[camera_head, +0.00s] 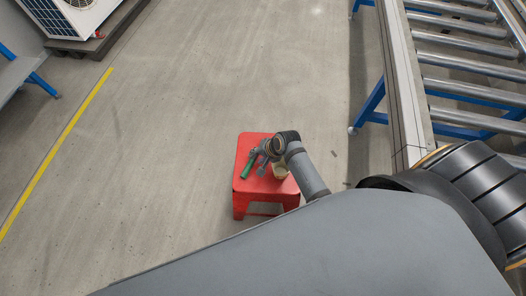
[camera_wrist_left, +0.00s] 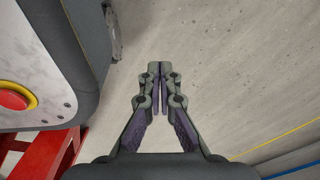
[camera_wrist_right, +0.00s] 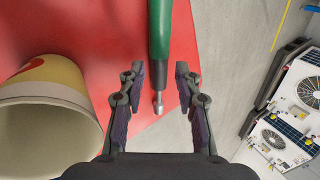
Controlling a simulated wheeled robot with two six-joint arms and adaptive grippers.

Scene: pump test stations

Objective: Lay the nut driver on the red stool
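The red stool (camera_head: 265,137) stands on the floor in the lower middle of the head view. The nut driver, with a green handle (camera_head: 247,166), lies over its top; in the right wrist view its handle (camera_wrist_right: 160,25) and metal shaft (camera_wrist_right: 158,103) show against the red seat (camera_wrist_right: 100,30). My right gripper (camera_head: 262,163) is just above the stool. In the right wrist view it (camera_wrist_right: 160,72) is open, its fingers apart on either side of the shaft, not touching it. My left gripper (camera_wrist_left: 158,72) has its fingers together with nothing between; the head view does not show it.
A pale cup (camera_wrist_right: 45,110) stands on the stool beside my right gripper; it is partly hidden in the head view (camera_head: 280,171). A roller conveyor (camera_head: 465,70) with blue legs runs along the right. A white fan unit (camera_head: 75,15) stands at the upper left. The middle floor is clear.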

